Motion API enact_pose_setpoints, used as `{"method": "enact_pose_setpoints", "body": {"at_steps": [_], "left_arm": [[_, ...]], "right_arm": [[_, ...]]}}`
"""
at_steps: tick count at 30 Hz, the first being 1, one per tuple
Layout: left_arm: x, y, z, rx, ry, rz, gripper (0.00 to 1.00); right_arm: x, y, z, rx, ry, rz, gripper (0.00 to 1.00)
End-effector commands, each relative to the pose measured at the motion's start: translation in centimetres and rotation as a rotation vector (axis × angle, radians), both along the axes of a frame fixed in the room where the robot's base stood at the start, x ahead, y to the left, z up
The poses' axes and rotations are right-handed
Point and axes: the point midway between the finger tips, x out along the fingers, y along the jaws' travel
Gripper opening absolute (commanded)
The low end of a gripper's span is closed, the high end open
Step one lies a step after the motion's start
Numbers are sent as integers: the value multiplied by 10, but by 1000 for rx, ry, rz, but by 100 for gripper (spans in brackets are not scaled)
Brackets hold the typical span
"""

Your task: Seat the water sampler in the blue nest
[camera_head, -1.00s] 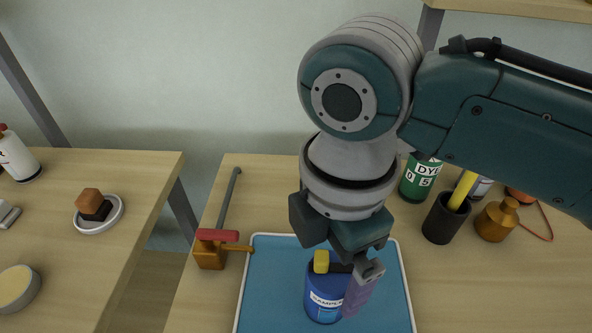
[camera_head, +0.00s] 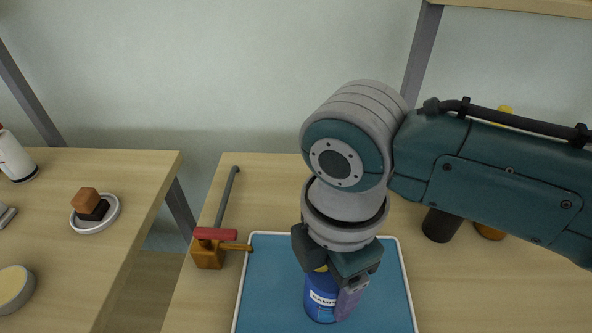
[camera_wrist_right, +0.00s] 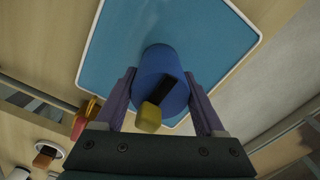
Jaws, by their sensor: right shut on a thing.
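The water sampler (camera_head: 319,300) is a blue cylinder with a white label and a black and yellow piece on top. It looks upright over the blue tray, and I cannot tell whether its base touches it. My right gripper (camera_head: 335,291) comes down over it from above and is shut on it. In the right wrist view the purple fingers (camera_wrist_right: 163,95) lie on both sides of the blue body (camera_wrist_right: 160,70). The blue white-rimmed tray (camera_head: 268,285) is the only blue surface around it; I see no separate nest. My left gripper is not in view.
A brown block with a red top (camera_head: 207,254) and a grey rod stands left of the tray. A black cup (camera_head: 441,226) stands right, partly behind my arm. A side table (camera_head: 110,200) at left holds a white dish (camera_head: 96,222), a round tin (camera_head: 14,288) and a bottle.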

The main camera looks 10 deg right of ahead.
Motion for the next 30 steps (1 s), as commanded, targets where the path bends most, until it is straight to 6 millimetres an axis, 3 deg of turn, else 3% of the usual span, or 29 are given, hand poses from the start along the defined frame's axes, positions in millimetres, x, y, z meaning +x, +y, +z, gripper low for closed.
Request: {"method": "enact_pose_setpoints", "body": {"at_steps": [2,13,23,26,30], "left_arm": [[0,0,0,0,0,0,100],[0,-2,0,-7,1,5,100],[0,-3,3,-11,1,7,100],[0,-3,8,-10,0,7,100],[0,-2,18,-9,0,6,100]], "right_arm": [[0,0,0,0,0,0,43],[0,0,0,0,-1,0,1],[1,0,10,1,-2,0,0],[1,0,24,3,-3,0,0],[2,0,61,3,-6,2,0]]}}
